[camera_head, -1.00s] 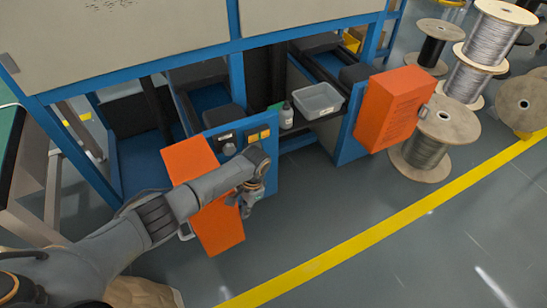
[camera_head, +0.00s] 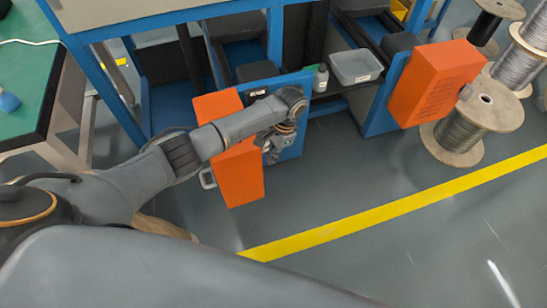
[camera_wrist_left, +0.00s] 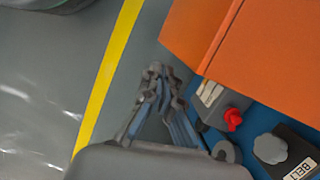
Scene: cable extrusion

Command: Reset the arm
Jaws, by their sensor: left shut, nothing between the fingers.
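My left arm reaches in from the left in the head view. Its gripper (camera_head: 271,155) points down in front of the blue control panel (camera_head: 295,137), beside the open orange door (camera_head: 238,180). In the left wrist view the fingers of the left gripper (camera_wrist_left: 156,72) are together, with nothing between them. They appear apart from the orange cover (camera_wrist_left: 250,50), red knob (camera_wrist_left: 233,118) and grey knob (camera_wrist_left: 270,148). The panel is partly hidden by my arm in the head view. A large grey part of my body fills the bottom of the head view. My right gripper is out of view.
A grey tray (camera_head: 356,66) and a small bottle (camera_head: 320,78) stand on the machine. A second orange box (camera_head: 435,82) juts out at right, near wire spools (camera_head: 478,125). A green-topped table (camera_head: 30,85) is at left. Floor beyond the yellow line (camera_head: 400,205) is clear.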

